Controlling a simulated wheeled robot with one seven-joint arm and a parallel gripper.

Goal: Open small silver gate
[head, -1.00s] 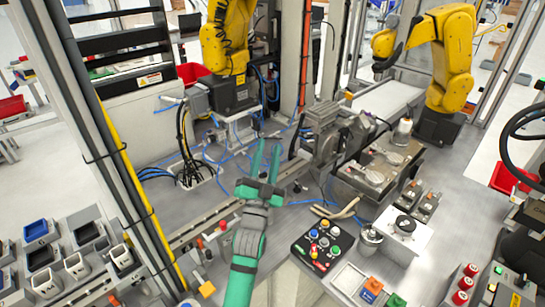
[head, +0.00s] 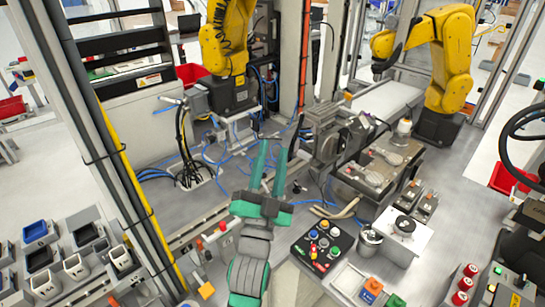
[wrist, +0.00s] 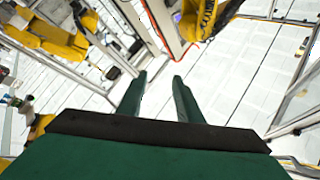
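My green gripper (head: 272,150) is raised over the middle of the work cell in the head view, its two long fingers parallel and apart. It also shows in the wrist view (wrist: 159,80), with nothing between the fingers. A silver-grey metal mechanism (head: 324,138) stands just right of the fingertips, apart from them in the picture. I cannot tell whether the small silver gate is part of it; no clear gate shows. The gripper and arm hide part of the bench behind them.
Two yellow robot arms (head: 228,38) (head: 452,58) stand at the back. A black button panel (head: 322,246) and a metal fixture (head: 372,172) lie to the right. A yellow-edged post (head: 140,215) rises at left, beside small bins (head: 38,230). Blue cables (head: 215,165) cross the bench.

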